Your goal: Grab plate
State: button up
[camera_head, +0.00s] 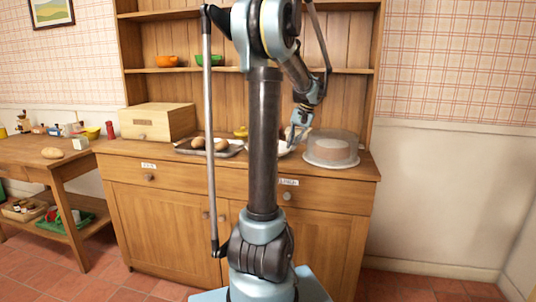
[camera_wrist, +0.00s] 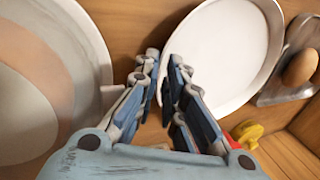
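The white plate (camera_wrist: 232,48) fills the upper middle of the wrist view. In the head view a white plate (camera_head: 284,151) shows on the cabinet top, partly hidden behind my arm. My gripper (camera_wrist: 165,75) is at the plate's near left rim, with a narrow gap between its fingers. The rim reaches between the fingertips, and the right finger overlaps the plate in the picture. No firm contact on both sides shows. In the head view my gripper (camera_head: 297,132) is just above the plate, small and partly hidden.
A domed cake stand (camera_head: 331,148) stands close right of the plate; its pale round shape (camera_wrist: 30,90) fills the wrist view's left. A tray with bread (camera_head: 208,147) lies left, a wooden breadbox (camera_head: 158,122) further left. Shelves with bowls rise behind.

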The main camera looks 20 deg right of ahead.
jog(key=shift+x, duration=1)
grip_shut()
jog(key=shift+r, duration=0.1)
